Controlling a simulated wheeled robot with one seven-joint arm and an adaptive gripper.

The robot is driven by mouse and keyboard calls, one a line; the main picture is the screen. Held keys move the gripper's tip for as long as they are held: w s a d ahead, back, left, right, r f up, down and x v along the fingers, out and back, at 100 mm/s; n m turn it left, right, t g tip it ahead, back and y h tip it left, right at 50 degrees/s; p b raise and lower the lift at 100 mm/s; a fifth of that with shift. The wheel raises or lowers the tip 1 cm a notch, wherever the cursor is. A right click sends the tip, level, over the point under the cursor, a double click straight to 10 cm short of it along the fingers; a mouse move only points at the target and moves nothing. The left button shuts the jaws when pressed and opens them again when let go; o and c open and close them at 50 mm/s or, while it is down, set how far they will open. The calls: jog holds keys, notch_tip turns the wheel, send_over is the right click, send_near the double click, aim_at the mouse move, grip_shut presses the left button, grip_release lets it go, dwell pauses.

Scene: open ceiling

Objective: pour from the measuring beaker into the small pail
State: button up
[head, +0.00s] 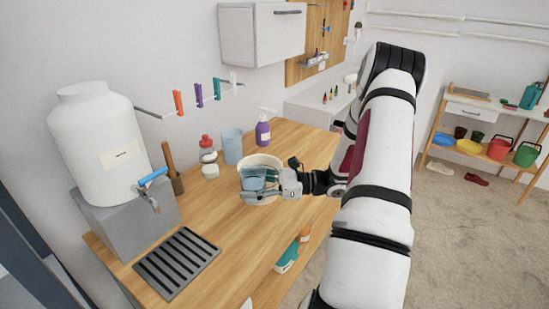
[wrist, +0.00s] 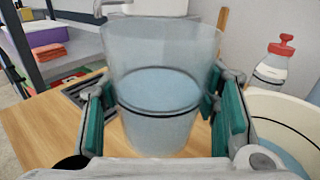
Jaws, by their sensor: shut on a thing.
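My gripper (head: 268,187) is shut on the measuring beaker (wrist: 163,65), with a teal-padded finger on each side of it in the wrist view (wrist: 158,118). The beaker is clear, looks upright, and holds pale blue liquid below a dark line around its wall. In the head view the beaker (head: 250,183) shows in front of the small pail (head: 263,160), a white tub on the wooden counter. In the wrist view the pail (wrist: 290,105) stands just right of the beaker, with a dark line and a bluish area inside. My gripper hides part of the pail.
A blue cup (head: 232,146), a red-capped bottle (head: 207,150) and a purple bottle (head: 263,132) stand behind the pail. A white dispenser (head: 95,130) and a drain grate (head: 177,264) are at left. A teal brush (head: 288,257) lies near the front edge.

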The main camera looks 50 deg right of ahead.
dwell(0.3)
jog(key=shift+d+r+m, duration=0.1)
jog(key=shift+m, duration=0.2)
jog(key=shift+w+d+r+m, duration=0.3)
jog(key=shift+d+m, duration=0.05)
jog(key=shift+m, duration=0.45)
jog(key=shift+w+d+r+m, duration=0.3)
jog(key=shift+m, duration=0.5)
jog(key=d+r+m, duration=0.1)
jog(key=w+m, duration=0.1)
jog(key=m, duration=0.1)
jog(key=shift+w+d+r+m+t, duration=0.2)
jog(key=shift+d+r+m+t, duration=0.1)
jog(key=shift+d+r, duration=0.1)
jog(key=shift+w+d+r+m, duration=0.2)
jog(key=shift+r+m, duration=0.3)
jog(key=shift+m, duration=0.6)
jog(key=shift+f+m+t+b, duration=0.3)
jog(key=shift+f+m+b, duration=0.05)
jog(key=shift+m, duration=0.65)
jog(key=shift+d+r+m, duration=0.1)
jog(key=shift+r+m, duration=0.35)
jog(key=shift+m, duration=0.55)
jog(key=shift+f+m+t, duration=0.3)
jog(key=shift+m, duration=0.6)
